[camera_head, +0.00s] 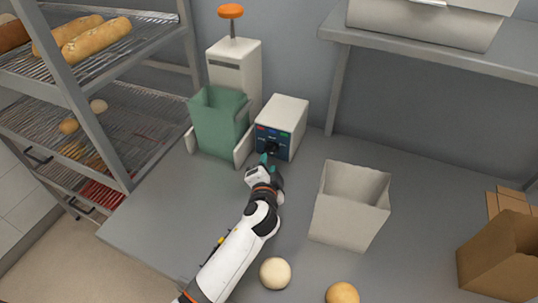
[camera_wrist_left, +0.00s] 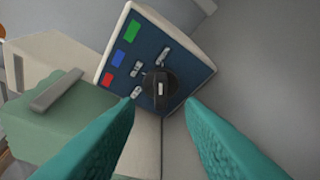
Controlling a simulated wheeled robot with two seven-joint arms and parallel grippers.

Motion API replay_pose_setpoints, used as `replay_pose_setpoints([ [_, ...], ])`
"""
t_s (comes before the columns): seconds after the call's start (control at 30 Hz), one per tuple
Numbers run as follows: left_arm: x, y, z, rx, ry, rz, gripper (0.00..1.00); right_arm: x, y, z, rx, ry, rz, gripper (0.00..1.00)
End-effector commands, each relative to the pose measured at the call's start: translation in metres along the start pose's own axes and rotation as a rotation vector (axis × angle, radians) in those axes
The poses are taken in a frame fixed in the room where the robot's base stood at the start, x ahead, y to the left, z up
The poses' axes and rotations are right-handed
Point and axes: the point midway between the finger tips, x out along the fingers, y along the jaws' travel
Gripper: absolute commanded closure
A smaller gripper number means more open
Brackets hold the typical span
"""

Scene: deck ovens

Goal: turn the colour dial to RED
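A white box (camera_head: 287,113) with a dark blue front panel stands at the back of the counter. In the left wrist view the panel (camera_wrist_left: 190,69) carries a green, a blue and a red patch (camera_wrist_left: 107,79), with small silver marks near the dial. The black dial (camera_wrist_left: 160,90) has a short white mark on its knob; which colour it points to I cannot tell. My left gripper (camera_head: 266,159) is in front of the panel. Its teal fingers (camera_wrist_left: 160,106) are apart, one on each side below the dial; contact is not visible. My right gripper is not in view.
A green bin (camera_head: 221,122) stands close left of the box, before a white unit with an orange knob (camera_head: 230,11). An open white container (camera_head: 348,205) is to the right, dough balls (camera_head: 275,273) in front. A bread rack (camera_head: 95,82) is at left.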

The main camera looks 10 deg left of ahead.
Motion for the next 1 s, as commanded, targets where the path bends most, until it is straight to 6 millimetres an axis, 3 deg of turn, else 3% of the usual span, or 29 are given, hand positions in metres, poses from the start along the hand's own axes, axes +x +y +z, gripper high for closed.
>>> replay_pose_setpoints([
  [0.1,0.023,0.001,0.001,0.001,0.001,0.000,0.65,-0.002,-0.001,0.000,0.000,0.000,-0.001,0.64],
  [0.3,0.045,0.000,0.000,-0.001,0.000,0.000,0.65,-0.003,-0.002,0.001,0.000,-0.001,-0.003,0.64],
  [0.67,0.050,-0.001,0.000,-0.001,0.000,-0.001,0.65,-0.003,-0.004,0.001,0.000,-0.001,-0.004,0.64],
  [0.9,0.050,-0.001,0.000,-0.001,0.000,-0.001,1.00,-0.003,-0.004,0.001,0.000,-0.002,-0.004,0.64],
  [1.0,0.050,-0.001,0.000,-0.001,0.000,-0.001,1.00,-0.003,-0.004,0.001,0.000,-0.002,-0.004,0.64],
])
